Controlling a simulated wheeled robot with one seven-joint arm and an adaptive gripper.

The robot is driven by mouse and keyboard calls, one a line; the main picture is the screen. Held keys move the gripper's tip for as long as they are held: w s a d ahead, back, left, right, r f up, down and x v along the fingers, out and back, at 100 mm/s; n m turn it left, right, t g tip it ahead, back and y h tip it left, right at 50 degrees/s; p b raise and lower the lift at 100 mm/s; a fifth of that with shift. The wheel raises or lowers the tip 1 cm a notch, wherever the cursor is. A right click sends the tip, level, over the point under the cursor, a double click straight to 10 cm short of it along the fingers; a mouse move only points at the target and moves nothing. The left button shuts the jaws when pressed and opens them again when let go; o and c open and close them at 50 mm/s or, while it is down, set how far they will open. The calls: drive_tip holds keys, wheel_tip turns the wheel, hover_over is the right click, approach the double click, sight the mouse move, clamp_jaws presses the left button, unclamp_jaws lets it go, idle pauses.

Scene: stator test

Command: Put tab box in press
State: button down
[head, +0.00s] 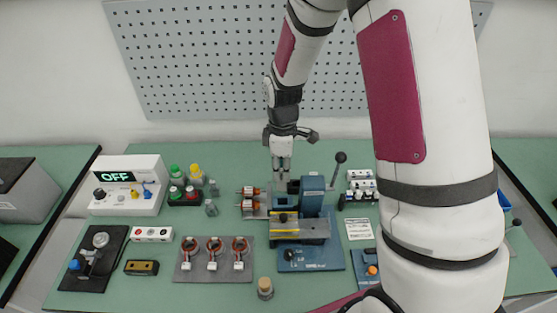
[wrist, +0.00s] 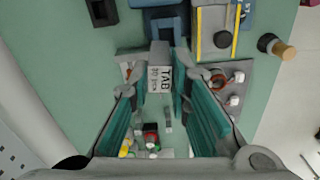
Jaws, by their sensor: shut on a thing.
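The tab box (wrist: 160,79) is a small grey box with a white label reading TAB, seen in the wrist view between the teal fingers of my gripper (wrist: 157,98). My gripper is shut on it. In the head view my gripper (head: 281,170) points down at the back edge of the blue press (head: 312,197), and the box is hard to make out there. The press has a lever with a black ball and a blue base plate. Its blue frame (wrist: 165,24) shows just beyond the box in the wrist view. I cannot tell whether the box touches it.
Red-and-metal rotors (head: 249,204) lie just left of the press. A grey tray (head: 213,273) with several copper-wound stators is at the front left. A small wooden-topped piece (head: 265,288) stands in front.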

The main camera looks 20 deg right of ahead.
sight(283, 186)
drive_tip(key=shift+s+r+n, duration=0.1)
drive_tip(key=shift+s+n, duration=0.45)
drive_tip(key=shift+n, duration=0.05)
drive_tip(key=shift+f+b, duration=0.65)
drive_tip(key=shift+f, duration=1.3)
drive_tip(key=shift+f, duration=0.9)
drive_tip(key=shift+f, duration=0.7)
drive_tip(key=shift+f+b, duration=0.2)
drive_tip(key=shift+b, duration=0.1)
drive_tip(key=shift+f, duration=0.65)
